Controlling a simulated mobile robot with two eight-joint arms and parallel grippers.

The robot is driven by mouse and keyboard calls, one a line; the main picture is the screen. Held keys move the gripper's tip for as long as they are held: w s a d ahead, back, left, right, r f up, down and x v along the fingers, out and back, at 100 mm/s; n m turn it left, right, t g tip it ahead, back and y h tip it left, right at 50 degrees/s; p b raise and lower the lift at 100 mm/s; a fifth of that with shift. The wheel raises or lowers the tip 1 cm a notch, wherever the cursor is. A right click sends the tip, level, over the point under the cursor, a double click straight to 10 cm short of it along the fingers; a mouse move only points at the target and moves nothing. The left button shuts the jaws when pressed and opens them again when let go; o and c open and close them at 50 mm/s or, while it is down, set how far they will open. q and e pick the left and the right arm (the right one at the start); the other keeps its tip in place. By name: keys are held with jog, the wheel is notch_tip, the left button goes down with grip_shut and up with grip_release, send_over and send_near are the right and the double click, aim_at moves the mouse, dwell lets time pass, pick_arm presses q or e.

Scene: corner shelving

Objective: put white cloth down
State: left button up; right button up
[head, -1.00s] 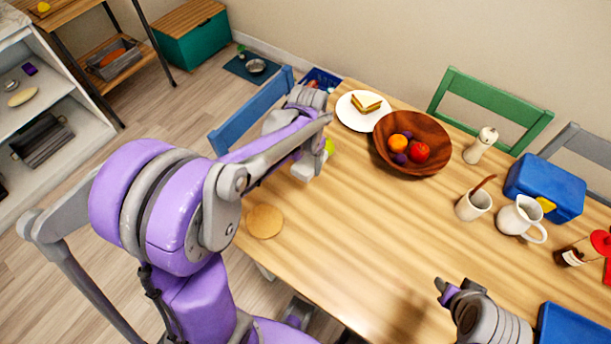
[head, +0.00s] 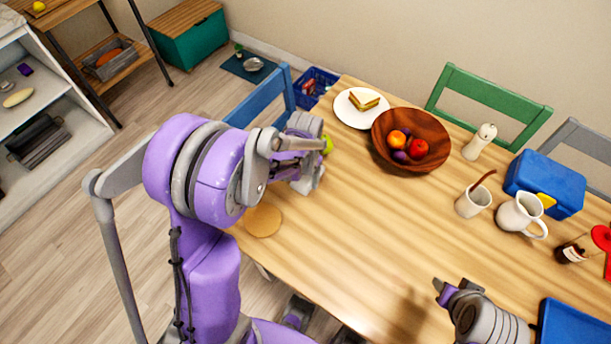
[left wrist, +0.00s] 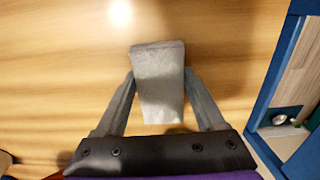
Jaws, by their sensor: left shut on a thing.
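The white cloth (left wrist: 160,85) is a folded, pale grey-white block in the left wrist view. It sits between the two fingers of my left gripper (left wrist: 160,78), which is shut on it, over the wooden tabletop. Whether the cloth touches the table is unclear. In the head view my left gripper (head: 308,176) is over the table's left end, and the cloth is largely hidden there. My right gripper (head: 447,290) is low over the table's front at the lower right; its finger gap is not clear.
A yellow-green fruit (head: 327,144) is close beside my left gripper. A sandwich plate (head: 345,112), fruit bowl (head: 432,130), cup (head: 473,203) and pitcher (head: 520,215) stand farther right. A round tan coaster (head: 263,220) lies near the front-left edge. The middle of the table (head: 370,230) is clear.

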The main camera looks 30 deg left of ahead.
pick_arm(q)
jog(key=shift+f, duration=0.25)
jog(key=o, duration=1.2)
jog(key=shift+s, duration=0.15)
jog(key=shift+o, duration=0.5)
jog(key=shift+d, duration=0.1)
